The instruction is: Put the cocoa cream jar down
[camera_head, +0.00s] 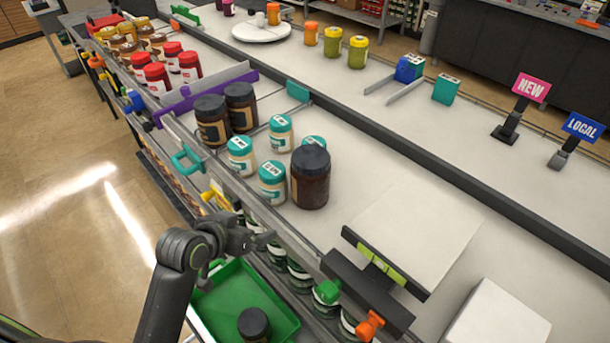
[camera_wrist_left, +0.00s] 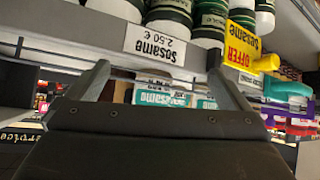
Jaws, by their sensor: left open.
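A dark brown jar with a black lid (camera_head: 311,180) stands upright on the white upper shelf, close beside several teal-lidded jars (camera_head: 271,185). Two similar dark jars (camera_head: 213,125) stand farther back by the purple divider, and another black-lidded jar (camera_head: 254,325) is in the green tray. I cannot read which of them is labelled cocoa cream. My left gripper (camera_head: 258,241) is at the front of the shelf, below its edge. In the left wrist view its fingers (camera_wrist_left: 158,72) are spread with nothing held between them, below a Sesame price tag (camera_wrist_left: 158,45). My right gripper is out of view.
The green tray (camera_head: 215,304) lies below my left forearm. A white-topped stand (camera_head: 420,232) is right of the jars. Green jars (camera_head: 298,277) fill the lower shelf, near a yellow offer tag (camera_wrist_left: 241,47).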

